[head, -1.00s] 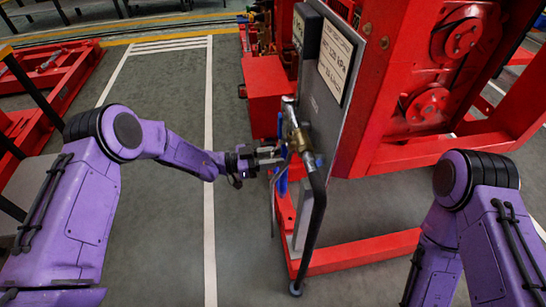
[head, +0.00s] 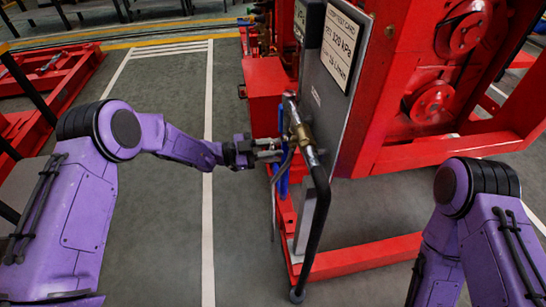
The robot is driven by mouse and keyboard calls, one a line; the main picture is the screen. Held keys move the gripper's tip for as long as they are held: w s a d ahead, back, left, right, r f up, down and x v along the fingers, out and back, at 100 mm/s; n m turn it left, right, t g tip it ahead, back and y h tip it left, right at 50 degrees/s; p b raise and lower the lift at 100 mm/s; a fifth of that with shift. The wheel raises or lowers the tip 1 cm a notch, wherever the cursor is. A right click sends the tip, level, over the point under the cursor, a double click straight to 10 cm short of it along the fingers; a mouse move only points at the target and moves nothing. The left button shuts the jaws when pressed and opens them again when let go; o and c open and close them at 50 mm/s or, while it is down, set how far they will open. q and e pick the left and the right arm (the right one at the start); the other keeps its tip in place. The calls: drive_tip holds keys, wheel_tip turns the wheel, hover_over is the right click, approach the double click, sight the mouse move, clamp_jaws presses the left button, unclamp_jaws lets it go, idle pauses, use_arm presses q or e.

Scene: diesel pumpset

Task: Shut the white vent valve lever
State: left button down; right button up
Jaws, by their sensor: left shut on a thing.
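I cannot tell the lever's exact angle. A blue part (head: 283,184) hangs just below the jaws. My right arm shows at the lower right, but its gripper is out of view.
The grey panel (head: 322,98) carries a white sign (head: 340,47) above the valve. Red machine framing (head: 440,150) stands to the right, with a red base rail (head: 360,258) below. A red box (head: 268,92) is behind. Open floor lies to the left.

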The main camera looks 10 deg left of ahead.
use_arm(q)
drive_tip(key=m, duration=0.1)
drive_tip(key=w+m+b, duration=0.1)
drive_tip(key=m+b, duration=0.1)
drive_tip(key=shift+w+a+r+m, duration=0.3)
drive_tip(key=shift+r+m, duration=0.05)
drive_tip(key=shift+m, duration=0.05)
drive_tip(key=r+m+b, duration=0.1)
drive_tip(key=m, duration=0.1)
drive_tip(key=w+r+m+b, duration=0.1)
drive_tip(key=m+b, duration=0.1)
drive_tip(key=r+m+b, duration=0.1)
drive_tip(key=m+b, duration=0.1)
drive_tip(key=shift+w+a+m, duration=0.25)
drive_tip(key=shift+w+m, duration=0.05)
drive_tip(key=shift+m, duration=0.1)
drive_tip(key=shift+r+m+b, duration=0.65)
drive_tip(key=shift+m+b, duration=0.2)
drive_tip(key=shift+m, duration=0.25)
drive_tip(key=c, duration=1)
unclamp_jaws()
drive_tip(key=shift+a, duration=0.1)
